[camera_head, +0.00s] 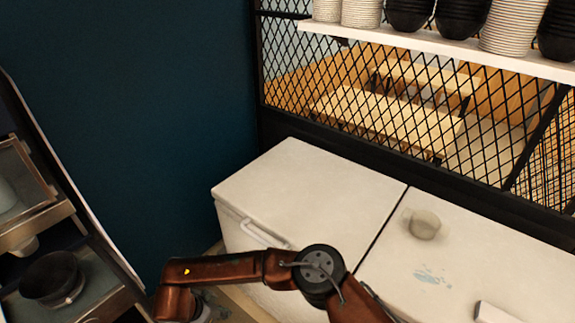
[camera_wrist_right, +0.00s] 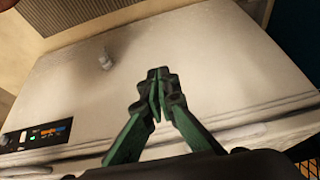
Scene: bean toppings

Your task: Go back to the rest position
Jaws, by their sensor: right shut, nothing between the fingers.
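My right arm reaches in from the lower right of the head view and bends left in front of a white chest freezer (camera_head: 315,190). In the head view its gripper end is at the bottom edge and hardly shows. In the right wrist view my right gripper (camera_wrist_right: 160,82) has its green fingers closed together with nothing between them. It shows in front of a white freezer surface (camera_wrist_right: 215,65), and no contact with it can be made out. My left gripper is in neither view.
A pale rounded object (camera_head: 422,224) sits on the freezer's right lid. A rack at left holds a dark bowl (camera_head: 52,278). A shelf (camera_head: 440,43) with stacked bowls and a black mesh screen (camera_head: 400,95) stand behind. A control panel (camera_wrist_right: 35,135) shows in the wrist view.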

